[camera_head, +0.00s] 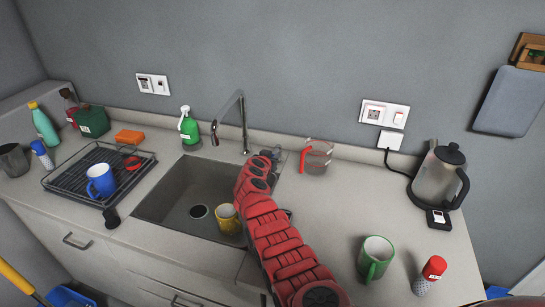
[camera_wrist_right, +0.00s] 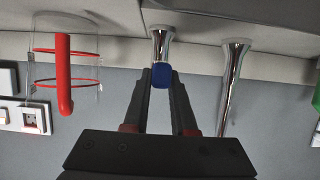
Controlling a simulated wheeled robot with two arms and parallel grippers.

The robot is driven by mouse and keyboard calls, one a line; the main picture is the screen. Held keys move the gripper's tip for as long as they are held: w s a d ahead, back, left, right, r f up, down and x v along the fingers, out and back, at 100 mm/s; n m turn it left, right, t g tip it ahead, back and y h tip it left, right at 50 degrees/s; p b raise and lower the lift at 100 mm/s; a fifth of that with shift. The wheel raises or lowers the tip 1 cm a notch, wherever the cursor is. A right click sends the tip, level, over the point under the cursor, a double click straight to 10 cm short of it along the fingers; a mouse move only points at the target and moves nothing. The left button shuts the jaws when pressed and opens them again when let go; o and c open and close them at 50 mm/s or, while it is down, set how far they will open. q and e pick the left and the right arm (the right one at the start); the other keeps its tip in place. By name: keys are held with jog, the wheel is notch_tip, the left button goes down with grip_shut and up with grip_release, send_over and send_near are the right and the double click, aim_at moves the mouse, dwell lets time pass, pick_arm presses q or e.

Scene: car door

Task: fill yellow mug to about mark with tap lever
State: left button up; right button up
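The yellow mug (camera_head: 228,218) stands upright on the sink floor, right of the drain; its fill level is too small to tell. My right arm reaches across the counter to the sink's back right corner, where my gripper (camera_head: 266,160) is at the tap lever. In the right wrist view, my fingers (camera_wrist_right: 161,78) flank the blue tip of the tap lever (camera_wrist_right: 161,75) and appear to touch it on both sides. No water stream shows. My left gripper is out of view.
A clear measuring cup (camera_head: 317,157) stands right of the tap, close to my arm. A green mug (camera_head: 376,258), a red-capped shaker (camera_head: 431,274) and a kettle (camera_head: 439,178) are right. A dish rack (camera_head: 70,188) with a blue mug (camera_head: 101,181) is left of the sink (camera_head: 165,205).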

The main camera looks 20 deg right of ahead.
grip_shut()
dwell(1.0)
